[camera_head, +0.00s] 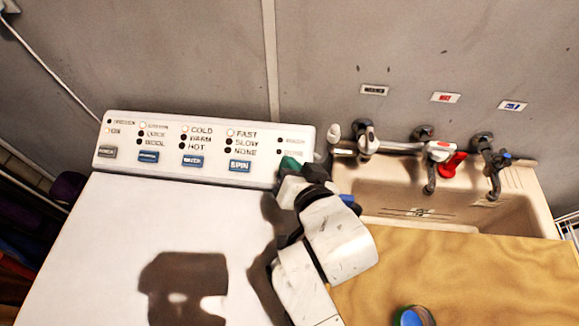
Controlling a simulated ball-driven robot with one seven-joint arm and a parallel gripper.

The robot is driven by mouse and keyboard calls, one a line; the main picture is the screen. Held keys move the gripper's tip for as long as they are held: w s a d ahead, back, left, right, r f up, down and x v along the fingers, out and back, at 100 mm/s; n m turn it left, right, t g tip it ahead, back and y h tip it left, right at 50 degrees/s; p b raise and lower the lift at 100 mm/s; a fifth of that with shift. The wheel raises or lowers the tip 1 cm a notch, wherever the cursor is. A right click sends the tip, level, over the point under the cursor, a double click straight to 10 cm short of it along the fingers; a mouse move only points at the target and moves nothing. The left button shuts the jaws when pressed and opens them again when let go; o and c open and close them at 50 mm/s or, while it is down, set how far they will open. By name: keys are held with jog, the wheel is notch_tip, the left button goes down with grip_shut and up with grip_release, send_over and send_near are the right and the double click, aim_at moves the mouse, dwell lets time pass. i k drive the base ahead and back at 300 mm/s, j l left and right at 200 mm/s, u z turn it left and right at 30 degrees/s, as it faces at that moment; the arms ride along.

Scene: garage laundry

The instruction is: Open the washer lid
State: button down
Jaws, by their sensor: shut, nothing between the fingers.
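The white washer stands at the left, seen from above. Its flat white lid (110,235) appears closed, lying level below the control panel (200,148). The panel has blue buttons and rows of labelled lights. My white arm reaches up from the bottom centre, over the right side of the washer. My gripper (300,168) is at the right end of the panel, near the back right corner of the lid. Its fingers are shut, with nothing seen between them. I cannot tell whether it touches the panel or lid. The arm hides part of the lid's right edge.
A beige sink (400,195) with several taps, one with a red handle (452,165), is right of the washer. A wooden board (480,270) lies in front of it, with a small round blue-topped container (411,318). A grey wall (190,60) closes off the back.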

aim_at(130, 251)
jog(key=k, duration=1)
